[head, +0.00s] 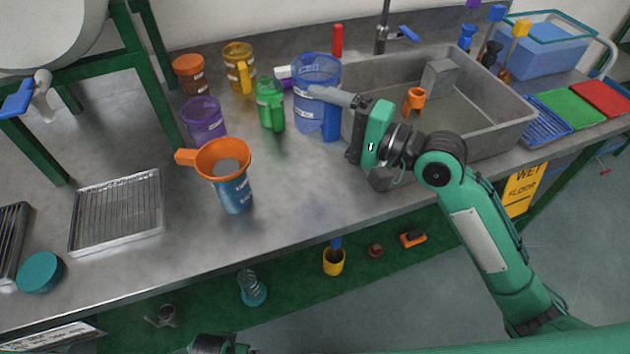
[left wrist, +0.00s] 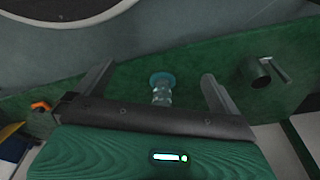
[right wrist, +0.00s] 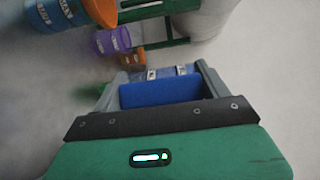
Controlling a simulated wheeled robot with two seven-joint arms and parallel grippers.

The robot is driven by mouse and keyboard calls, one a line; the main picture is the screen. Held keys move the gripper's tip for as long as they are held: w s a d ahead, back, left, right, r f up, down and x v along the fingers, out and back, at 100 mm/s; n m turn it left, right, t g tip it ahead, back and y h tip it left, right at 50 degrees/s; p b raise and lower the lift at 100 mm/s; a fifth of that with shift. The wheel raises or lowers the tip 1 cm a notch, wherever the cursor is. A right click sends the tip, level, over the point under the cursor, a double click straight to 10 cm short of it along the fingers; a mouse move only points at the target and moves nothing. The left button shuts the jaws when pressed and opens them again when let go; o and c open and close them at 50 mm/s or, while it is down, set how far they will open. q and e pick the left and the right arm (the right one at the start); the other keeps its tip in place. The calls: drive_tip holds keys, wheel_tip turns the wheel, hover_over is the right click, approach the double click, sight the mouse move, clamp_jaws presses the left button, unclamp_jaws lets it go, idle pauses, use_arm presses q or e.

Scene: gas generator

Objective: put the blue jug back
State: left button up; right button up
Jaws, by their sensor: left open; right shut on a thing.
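The blue jug (head: 312,75), clear blue with white label marks, is upright at the left edge of the sink. I cannot tell whether its base touches the counter. My right gripper (head: 330,97) reaches it from the right and is shut on it. In the right wrist view the jug's blue handle (right wrist: 160,91) lies between the fingers, with part of the body behind it. My left gripper (left wrist: 158,80) is open and empty, low in front of the counter; in the head view only part of its arm shows at the bottom edge.
An orange funnel (head: 224,158) sits on a blue can (head: 235,192). The sink (head: 470,95) is at right. The front counter middle is clear.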

wheel_tip(320, 180, down, 16)
drive_tip(key=b, duration=0.3)
drive_tip(key=shift+r+b, duration=0.25)
drive_tip(key=shift+b, duration=0.15)
use_arm(q)
wheel_tip(320, 180, up, 10)
drive_tip(key=w+t, duration=0.1)
drive_tip(key=shift+w+d, duration=0.2)
drive_tip(key=shift+w, duration=0.15)
use_arm(e)
drive_tip(key=shift+f, duration=0.1)
drive_tip(key=shift+f, duration=0.1)
drive_tip(key=o, duration=1.2)
drive_tip(key=shift+c, duration=0.2)
use_arm(q)
drive_tip(key=shift+r, duration=0.25)
